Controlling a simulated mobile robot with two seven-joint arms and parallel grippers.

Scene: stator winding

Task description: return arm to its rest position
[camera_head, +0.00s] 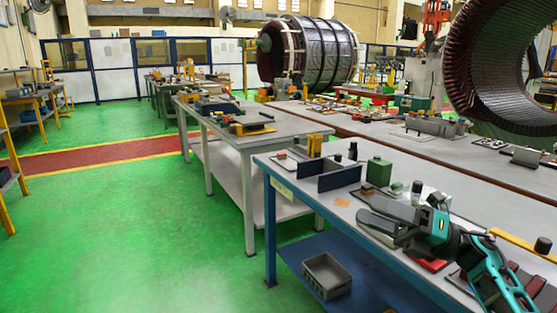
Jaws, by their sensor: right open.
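My right gripper (366,208) shows at the lower right, at the end of my right arm (485,260), which comes in from the lower right corner. Its two grey fingers point left and are spread apart. Nothing shows between them. The gripper is over the front workbench (340,200); I cannot tell how high above the top it is. My left gripper is not in view.
A dark blue plate stand (338,179) and a green box (379,171) stand behind the gripper. A red piece (428,265) lies close below the arm. A grey bin (327,275) sits on the lower shelf. Green floor at left is free.

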